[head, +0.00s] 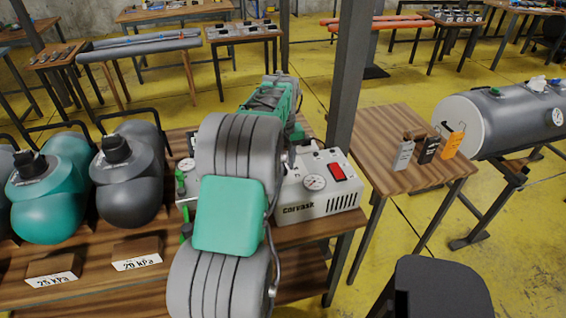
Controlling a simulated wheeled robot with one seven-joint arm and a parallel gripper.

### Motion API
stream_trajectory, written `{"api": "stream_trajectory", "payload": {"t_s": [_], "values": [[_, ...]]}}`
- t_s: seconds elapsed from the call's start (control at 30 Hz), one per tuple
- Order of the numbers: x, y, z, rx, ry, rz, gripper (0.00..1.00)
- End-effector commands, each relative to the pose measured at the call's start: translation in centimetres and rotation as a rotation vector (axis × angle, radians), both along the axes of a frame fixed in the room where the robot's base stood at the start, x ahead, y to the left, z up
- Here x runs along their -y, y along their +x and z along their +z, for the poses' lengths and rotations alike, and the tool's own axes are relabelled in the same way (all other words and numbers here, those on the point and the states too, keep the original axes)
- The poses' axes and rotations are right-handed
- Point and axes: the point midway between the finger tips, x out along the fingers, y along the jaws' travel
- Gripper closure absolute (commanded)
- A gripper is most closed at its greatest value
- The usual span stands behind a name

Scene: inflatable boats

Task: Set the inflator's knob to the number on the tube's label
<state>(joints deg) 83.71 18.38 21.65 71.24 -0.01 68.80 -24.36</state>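The inflator (318,190) is a white box marked "Carvask" on the wooden bench. Its front shows a round gauge (314,183) and a red switch (337,172). My arm covers its left part, and I cannot make out the knob. A grey tube (510,120) lies on a stand at the right, with a white dial (557,117) on its side; I cannot read a number label on it. My arm reaches forward over the bench beside the inflator, and its links hide my gripper, so I cannot see what it touches.
Teal (50,195) and dark grey (128,175) bottles stand left on the bench behind "25 kPa" (52,281) and "20 kPa" (137,261) signs. A small table (385,125) holds grey, black and orange tags (453,142). A steel post (350,90) rises behind the inflator. A dark chair (435,290) stands front right.

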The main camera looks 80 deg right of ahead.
Motion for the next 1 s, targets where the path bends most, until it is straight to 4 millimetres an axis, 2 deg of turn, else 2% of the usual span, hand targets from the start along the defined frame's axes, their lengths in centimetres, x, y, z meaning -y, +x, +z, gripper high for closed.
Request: {"api": "stream_trajectory", "payload": {"t_s": [0.2, 0.63, 1.0], "values": [[0.02, 0.02, -0.04, 0.001, -0.001, 0.000, 0.64], [0.02, 0.04, 0.00, 0.000, -0.001, 0.000, 1.00], [0.02, 0.05, 0.02, 0.000, -0.001, 0.000, 1.00]]}}
